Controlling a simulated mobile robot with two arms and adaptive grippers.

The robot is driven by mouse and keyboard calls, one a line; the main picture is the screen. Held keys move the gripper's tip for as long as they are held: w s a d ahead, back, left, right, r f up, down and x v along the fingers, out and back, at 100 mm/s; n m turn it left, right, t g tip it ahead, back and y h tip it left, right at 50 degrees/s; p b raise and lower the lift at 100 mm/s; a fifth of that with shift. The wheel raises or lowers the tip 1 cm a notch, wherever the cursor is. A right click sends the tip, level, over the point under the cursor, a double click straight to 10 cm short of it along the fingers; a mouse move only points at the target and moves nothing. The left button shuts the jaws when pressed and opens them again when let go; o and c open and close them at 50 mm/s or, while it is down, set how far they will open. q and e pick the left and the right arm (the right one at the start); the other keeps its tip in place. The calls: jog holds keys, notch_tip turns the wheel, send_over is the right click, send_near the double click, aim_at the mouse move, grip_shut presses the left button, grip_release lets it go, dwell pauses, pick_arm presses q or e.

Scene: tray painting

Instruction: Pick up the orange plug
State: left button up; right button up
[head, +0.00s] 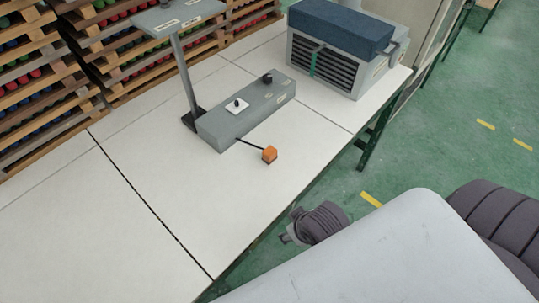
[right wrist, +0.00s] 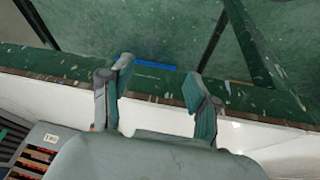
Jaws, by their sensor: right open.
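The plug is not visible there. My left gripper is not in view.
A post with a grey plate (head: 178,17) stands behind the control box. A grey vented machine with a blue top (head: 340,28) stands at the table's far right end. Wooden racks (head: 45,85) line the back. The white table (head: 95,235) is clear at the left and front.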

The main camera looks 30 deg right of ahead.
jog(key=w+a+r+t, duration=0.3)
jog(key=w+r+t, duration=0.9)
jog(key=w+r, duration=0.85)
jog(key=w+a+r+n+t+y, duration=0.25)
jog(key=a+r+n+y, duration=0.35)
jog(key=r, duration=0.4)
jog(key=s+a+r+n+g+y, duration=0.2)
jog(key=a+n+g+y, duration=0.2)
jog(key=a+n+y, duration=0.25)
jog(key=s+a+r+n+g+y, duration=0.1)
jog(key=s+a+n+g+y, duration=0.1)
jog(key=a+n+g+y, duration=0.4)
jog(key=n+g+h, duration=0.2)
jog(key=g+h, duration=0.7)
jog(key=h, duration=1)
send_over(270, 151)
jog(key=shift+m+y, duration=0.25)
notch_tip(270, 151, down, 23)
jog(key=shift+w+f+p, duration=0.1)
jog(key=shift+f+p, duration=0.1)
jog(key=shift+p, duration=0.2)
jog(key=shift+f+p, duration=0.7)
jog(key=shift+f, duration=2.55)
grip_shut()
